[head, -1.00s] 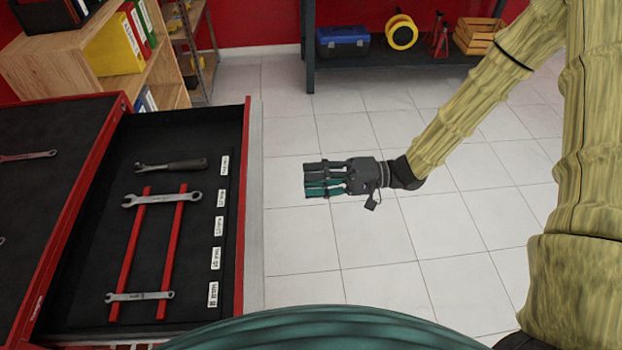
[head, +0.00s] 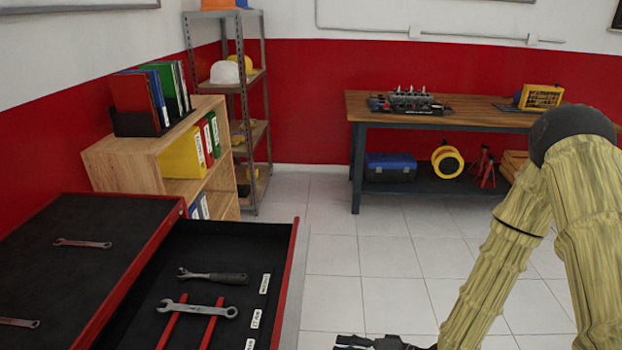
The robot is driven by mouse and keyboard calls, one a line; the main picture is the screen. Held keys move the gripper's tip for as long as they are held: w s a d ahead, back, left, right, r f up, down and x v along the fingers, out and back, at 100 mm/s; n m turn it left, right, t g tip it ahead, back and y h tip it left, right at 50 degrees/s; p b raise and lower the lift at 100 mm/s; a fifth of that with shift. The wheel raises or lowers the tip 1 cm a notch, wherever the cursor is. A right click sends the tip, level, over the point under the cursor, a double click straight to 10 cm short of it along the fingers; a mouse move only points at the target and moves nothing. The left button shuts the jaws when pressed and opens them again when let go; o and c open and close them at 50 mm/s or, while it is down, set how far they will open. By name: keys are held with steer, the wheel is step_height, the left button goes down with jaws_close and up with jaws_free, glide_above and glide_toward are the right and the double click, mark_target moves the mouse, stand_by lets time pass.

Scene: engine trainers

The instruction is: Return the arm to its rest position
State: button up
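My arm, in a yellow-green ribbed sleeve, comes in at the right of the head view and bends down toward the bottom edge. My gripper (head: 350,342) shows only as a dark sliver at the bottom edge, to the right of the open drawer and over the tiled floor. Most of its fingers are cut off by the picture's edge, so I cannot see whether they are open or shut. No object shows at the visible part.
Wrenches lie on the cabinet top (head: 100,270). A workbench (head: 440,119) with an engine part (head: 409,102) stands at the back. The tiled floor (head: 370,280) between is clear.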

steer(key=s+d+f+h, duration=0.3)
steer(key=s+f+h, duration=0.15)
steer(key=f, duration=0.35)
steer(key=s+d+f+n+g+h, duration=0.1)
steer(key=s+d+f+g+h, duration=0.1)
steer(key=s, duration=0.8)
steer(key=s+d+f+n+g+h, duration=0.1)
steer(key=s+d+f+g+h, duration=0.2)
steer(key=s, duration=0.7)
steer(key=d+f+h, duration=0.2)
steer(key=d+f, duration=0.2)
steer(key=d, duration=0.1)
steer(key=shift+d+n+g, duration=0.2)
steer(key=shift+n+g, duration=0.1)
steer(key=shift+n, duration=0.1)
steer(key=shift+h, duration=0.25)
steer(key=shift+c, duration=0.4)
